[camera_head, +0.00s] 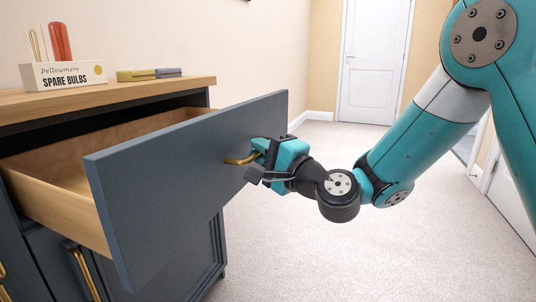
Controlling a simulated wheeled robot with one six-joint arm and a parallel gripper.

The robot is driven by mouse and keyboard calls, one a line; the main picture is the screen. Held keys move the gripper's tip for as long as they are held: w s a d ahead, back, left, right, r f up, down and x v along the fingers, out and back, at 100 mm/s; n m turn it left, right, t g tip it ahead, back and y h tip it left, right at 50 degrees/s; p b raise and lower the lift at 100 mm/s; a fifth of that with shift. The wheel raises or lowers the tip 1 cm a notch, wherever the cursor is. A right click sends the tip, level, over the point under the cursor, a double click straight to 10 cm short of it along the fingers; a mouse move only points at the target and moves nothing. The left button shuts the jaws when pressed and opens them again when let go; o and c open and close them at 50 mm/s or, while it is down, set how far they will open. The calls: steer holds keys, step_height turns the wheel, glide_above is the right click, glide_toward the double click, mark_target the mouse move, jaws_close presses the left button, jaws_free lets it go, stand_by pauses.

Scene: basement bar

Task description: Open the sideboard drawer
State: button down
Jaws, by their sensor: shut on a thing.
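The dark blue sideboard (150,88) with a wooden top stands at the left. Its drawer (165,190) is pulled well out, and the pale wooden inside shows behind the blue front. The part of the inside that I can see is empty. A brass handle (238,160) sits on the drawer front. My gripper (258,155) is shut on the right part of this handle, with the arm reaching in from the right. The fingertips are partly hidden by the gripper's body.
On the sideboard top are a "Spare Bulbs" box (65,75), a red object (60,42) behind it and stacked books (150,74). Cupboard doors with a brass handle (82,272) lie below the drawer. The carpet (350,255) is clear towards a white door (373,60).

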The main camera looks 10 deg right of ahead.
steer(key=shift+s+a, duration=0.15)
steer(key=shift+s, duration=0.05)
steer(key=c, duration=1.2)
jaws_free()
steer(key=shift+o, duration=0.2)
steer(key=b+v, duration=1.5)
steer(key=v, duration=0.2)
steer(key=shift+d+b, duration=0.25)
steer(key=shift+b, duration=0.15)
steer(key=shift+s+r, duration=0.1)
steer(key=shift+r, duration=0.05)
